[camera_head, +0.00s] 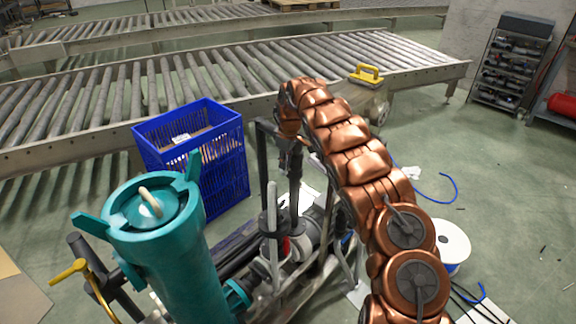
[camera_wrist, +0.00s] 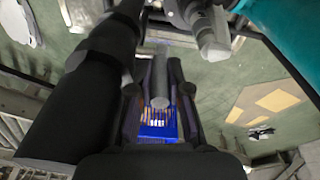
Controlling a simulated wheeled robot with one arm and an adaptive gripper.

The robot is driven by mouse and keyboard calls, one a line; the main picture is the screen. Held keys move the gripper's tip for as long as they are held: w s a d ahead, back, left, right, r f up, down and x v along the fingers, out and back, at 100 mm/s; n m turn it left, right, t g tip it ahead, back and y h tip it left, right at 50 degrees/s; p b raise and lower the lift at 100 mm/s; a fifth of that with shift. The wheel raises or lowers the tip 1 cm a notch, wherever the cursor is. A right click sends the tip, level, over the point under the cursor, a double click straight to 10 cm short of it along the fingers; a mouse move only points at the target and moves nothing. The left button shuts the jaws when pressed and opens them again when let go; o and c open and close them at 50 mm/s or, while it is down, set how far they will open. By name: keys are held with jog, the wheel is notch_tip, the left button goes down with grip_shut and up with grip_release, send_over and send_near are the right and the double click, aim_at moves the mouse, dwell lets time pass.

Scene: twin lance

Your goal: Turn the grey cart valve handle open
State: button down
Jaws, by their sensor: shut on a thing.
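My gripper (camera_head: 294,195) hangs at the end of my copper arm, over the middle of the cart (camera_head: 325,235). In the wrist view my gripper (camera_wrist: 161,95) has its dark fingers on both sides of a grey round bar, which I take for the grey valve handle (camera_wrist: 160,80). The gripper is shut on it. The bar's rounded end faces the wrist camera. The valve body and the handle's turn angle are not clear.
A teal canister (camera_head: 160,235) stands close at the left, with a yellow lever (camera_head: 70,272) beside it. A blue crate (camera_head: 205,165) stands behind the cart. A roller conveyor (camera_head: 190,85) runs across the back. A white spool (camera_head: 452,245) and loose cables lie on the right floor.

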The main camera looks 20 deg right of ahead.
jog(key=shift+a, duration=0.3)
dwell(0.4)
jog(key=c, duration=1.3)
grip_release()
jog(key=shift+a, duration=0.1)
jog(key=shift+o, duration=0.8)
jog(key=shift+d, duration=0.2)
jog(key=shift+d, duration=0.15)
jog(key=shift+s+r, duration=0.2)
jog(key=shift+r, duration=1.8)
jog(key=shift+s+r, duration=0.2)
jog(key=shift+r, duration=1.75)
jog(key=shift+c, duration=0.2)
